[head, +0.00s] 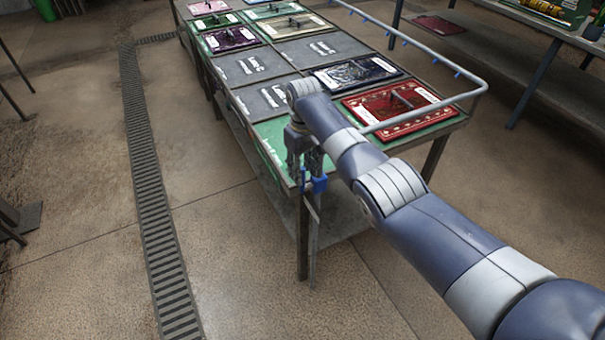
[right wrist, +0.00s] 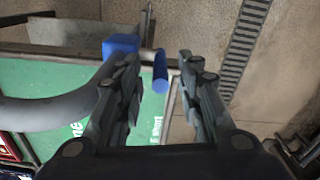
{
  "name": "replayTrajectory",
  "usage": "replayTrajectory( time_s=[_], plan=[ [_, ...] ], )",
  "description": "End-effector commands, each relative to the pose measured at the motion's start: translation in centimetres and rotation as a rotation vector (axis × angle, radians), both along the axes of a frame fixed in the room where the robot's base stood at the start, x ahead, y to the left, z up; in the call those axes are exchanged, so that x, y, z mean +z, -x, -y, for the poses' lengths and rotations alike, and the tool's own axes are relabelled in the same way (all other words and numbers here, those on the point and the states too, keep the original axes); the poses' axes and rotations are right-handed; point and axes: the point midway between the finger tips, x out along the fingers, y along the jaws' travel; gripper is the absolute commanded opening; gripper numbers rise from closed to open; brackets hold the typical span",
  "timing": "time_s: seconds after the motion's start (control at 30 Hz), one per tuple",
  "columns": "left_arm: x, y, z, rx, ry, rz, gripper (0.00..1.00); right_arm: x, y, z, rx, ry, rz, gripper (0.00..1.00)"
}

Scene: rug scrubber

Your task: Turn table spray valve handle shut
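The blue valve handle (right wrist: 160,70) shows in the right wrist view as a short blue bar between the finger lines, nearer the left finger. A blue block (right wrist: 121,44) sits beside it at the end of the grey pipe (right wrist: 45,113). In the head view, blue valve parts (head: 319,184) show at the table's near corner, partly hidden by my right gripper (head: 311,172). My right gripper (right wrist: 157,60) points down there, its fingers apart with a clear gap. I cannot tell whether a finger touches the handle. My left gripper is not in view.
The long table (head: 275,135) carries several rug samples, including a red one (head: 400,104) and a dark one (head: 357,73). A grey spray rail (head: 440,112) runs along its right side. A floor drain grate (head: 146,185) lies left, with open floor around it.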

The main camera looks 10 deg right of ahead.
Motion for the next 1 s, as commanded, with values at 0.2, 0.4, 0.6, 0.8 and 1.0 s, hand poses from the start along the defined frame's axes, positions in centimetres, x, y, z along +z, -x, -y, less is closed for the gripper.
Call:
replayTrajectory(
  time_s=[0.2,0.4,0.6,0.8,1.0],
  plan=[
    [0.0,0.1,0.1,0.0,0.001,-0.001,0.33,3.6,-0.1,0.1,0.0,-0.001,0.004,0.34],
    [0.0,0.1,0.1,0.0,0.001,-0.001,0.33,5.1,0.0,0.1,-0.001,0.0,0.002,0.34],
    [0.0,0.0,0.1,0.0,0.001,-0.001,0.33,5.4,0.0,0.1,-0.001,0.0,0.002,0.34],
    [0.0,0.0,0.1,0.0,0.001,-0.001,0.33,5.4,0.0,0.1,0.0,0.0,0.002,0.34],
    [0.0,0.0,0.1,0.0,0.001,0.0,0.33,5.3,0.0,0.1,0.0,0.0,0.002,0.34]
  ],
)
